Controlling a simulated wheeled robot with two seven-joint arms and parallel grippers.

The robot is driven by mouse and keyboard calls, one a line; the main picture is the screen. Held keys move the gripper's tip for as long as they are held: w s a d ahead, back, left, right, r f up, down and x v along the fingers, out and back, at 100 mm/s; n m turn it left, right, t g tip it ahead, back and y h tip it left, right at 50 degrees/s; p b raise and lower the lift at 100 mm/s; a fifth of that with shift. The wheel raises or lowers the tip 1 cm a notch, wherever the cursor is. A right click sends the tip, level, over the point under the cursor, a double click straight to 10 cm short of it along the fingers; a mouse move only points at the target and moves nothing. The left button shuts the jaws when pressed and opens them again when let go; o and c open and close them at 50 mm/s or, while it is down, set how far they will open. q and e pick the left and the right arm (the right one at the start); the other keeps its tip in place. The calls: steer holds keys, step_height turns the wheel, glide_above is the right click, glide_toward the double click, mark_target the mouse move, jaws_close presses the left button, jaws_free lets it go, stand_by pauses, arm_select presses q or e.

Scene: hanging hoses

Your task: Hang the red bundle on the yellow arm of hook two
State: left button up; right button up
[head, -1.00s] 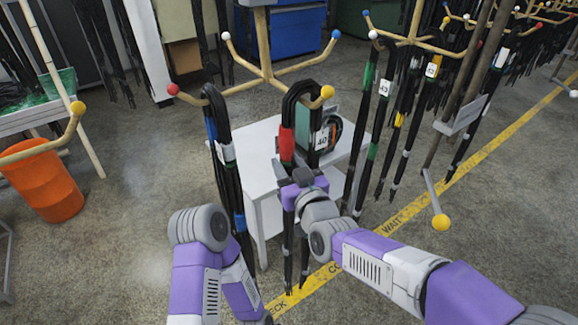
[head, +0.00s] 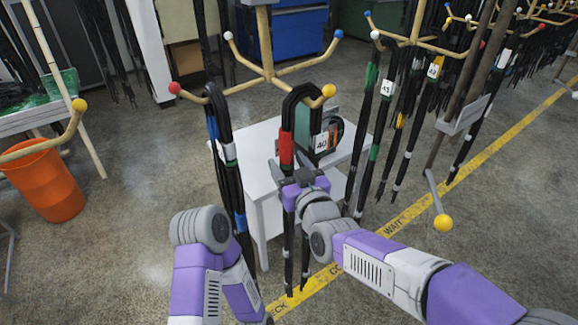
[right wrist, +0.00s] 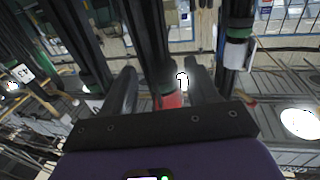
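The red bundle, a black hose loop with a red band (head: 286,148), hangs over the yellow-tipped arm of the middle wooden hook stand (head: 266,45). The yellow ball (head: 328,91) is just outside the loop, and a white tag "40" is on its right strand. My right gripper (head: 303,172) is just below the red band, its fingers spread on either side of a strand. In the right wrist view its two fingers (right wrist: 160,85) stand apart, with dark hose and a bit of red between them. My left arm is at lower left; its gripper does not show. No hook number is readable.
A blue-banded bundle (head: 212,127) hangs on the red-tipped arm to the left. A white table (head: 262,180) stands behind the bundles. More hose stands fill the right. An orange bin (head: 48,185) and another yellow-tipped arm (head: 79,105) are at left. Open floor lies between.

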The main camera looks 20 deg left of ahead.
steer(key=shift+o, duration=0.5)
steer(key=shift+f, duration=0.4)
steer(key=shift+b+v, duration=0.75)
steer(key=shift+v, duration=3)
steer(key=w+d+f+m+g+h+b, duration=0.15)
steer(key=d+f, duration=0.25)
steer(key=f, duration=0.8)
steer(key=d+f+m+g+h+b, duration=0.1)
steer(key=d+f+m+g+h, duration=0.3)
steer(key=f, duration=0.8)
steer(key=d+f+g+h+b, duration=0.1)
steer(key=d+f, duration=0.4)
steer(key=f, duration=0.8)
steer(key=s+d+f+m+g+b, duration=0.1)
steer(key=s+d+f+m+g, duration=0.1)
steer(key=s+f, duration=0.7)
steer(key=s+d+f+m+g+b, duration=0.1)
steer(key=s+d+f+m+g, duration=0.2)
steer(key=s+f, duration=0.6)
step_height(320, 180, down, 3)
steer(key=d+g+h, duration=0.1)
steer(key=d+g, duration=0.1)
steer(key=d, duration=0.1)
steer(key=shift+s, duration=0.3)
